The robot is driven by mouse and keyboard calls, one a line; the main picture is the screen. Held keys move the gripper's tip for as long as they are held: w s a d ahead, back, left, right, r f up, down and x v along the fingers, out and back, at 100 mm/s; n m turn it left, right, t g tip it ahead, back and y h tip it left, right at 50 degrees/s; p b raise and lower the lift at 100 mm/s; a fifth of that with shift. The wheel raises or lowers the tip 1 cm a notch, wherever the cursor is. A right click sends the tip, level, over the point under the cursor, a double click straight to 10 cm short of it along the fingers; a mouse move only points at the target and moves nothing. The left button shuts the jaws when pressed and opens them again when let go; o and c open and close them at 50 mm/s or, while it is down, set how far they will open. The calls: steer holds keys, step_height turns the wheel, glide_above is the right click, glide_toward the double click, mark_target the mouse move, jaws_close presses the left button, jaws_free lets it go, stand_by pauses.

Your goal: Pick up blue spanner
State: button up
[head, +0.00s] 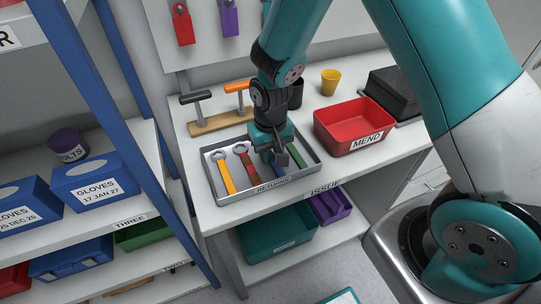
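The blue spanner (278,175) lies in the grey tray labelled RETURNS (237,195) on the workbench. Only a small part of it shows, because my gripper (278,159) is directly above it and hides the rest. My gripper points down inside the tray's outline, low over the spanner. I cannot tell whether its fingers are open or shut, or whether they touch the spanner. A yellow spanner (226,176) and a red-brown spanner (250,172) lie left of the blue one. A green spanner (297,155) lies to its right.
A red MEND bin (345,141) stands right of the tray. A wooden stand (222,122) with upright handles is behind the tray. A yellow cup (330,81) and a black case (393,88) are further back. A blue-framed shelf (131,95) stands close on the left.

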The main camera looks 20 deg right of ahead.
mark_target(270, 156)
jaws_close()
step_height(270, 156, up, 20)
steer(key=shift+b, duration=0.35)
